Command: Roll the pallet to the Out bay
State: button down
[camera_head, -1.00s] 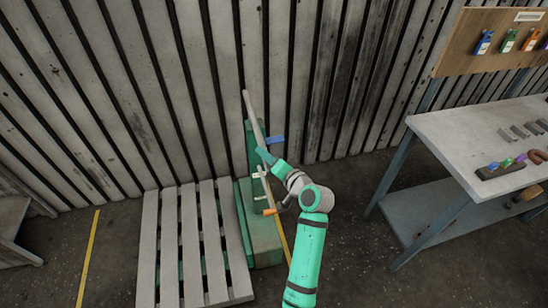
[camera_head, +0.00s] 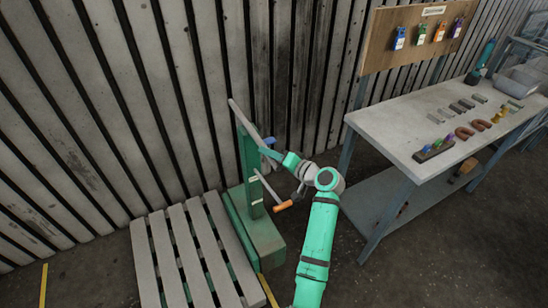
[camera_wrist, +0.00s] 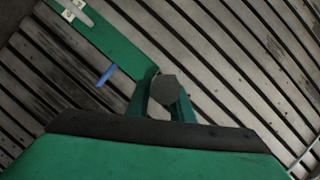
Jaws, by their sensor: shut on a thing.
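The pale slatted pallet (camera_head: 185,243) lies at the lower left in the head view, beside the green base of a wheeled-looking truck (camera_head: 262,236). The truck has an upright green mast, a long grey handle bar (camera_head: 243,117) and a grey crank with an orange grip (camera_head: 283,206). My gripper (camera_head: 274,152) is shut on the lower right end of the handle bar. In the wrist view its two green fingers (camera_wrist: 165,100) close around a dark, many-sided bar end (camera_wrist: 164,88). The truck's wheels and the pallet's near end are not visible.
A workbench (camera_head: 385,131) with tools and a lower shelf stands at the right. A board with coloured tags (camera_head: 416,44) hangs above it. The ribbed wall (camera_head: 180,100) runs behind. Yellow floor lines (camera_head: 43,285) show. Open floor lies between truck and bench.

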jog(key=shift+w+a, duration=0.1)
jog(key=shift+w, duration=0.05)
dwell(0.3)
jog(key=c, duration=1.6)
grip_release()
jog(key=shift+w+f, duration=0.1)
jog(key=shift+o, duration=0.2)
jog(key=shift+a, duration=0.15)
jog(key=shift+s+d, duration=0.3)
jog(key=shift+d, duration=0.4)
jog(key=v, duration=0.9)
jog(key=shift+s+r, duration=0.25)
jog(key=shift+s, duration=0.1)
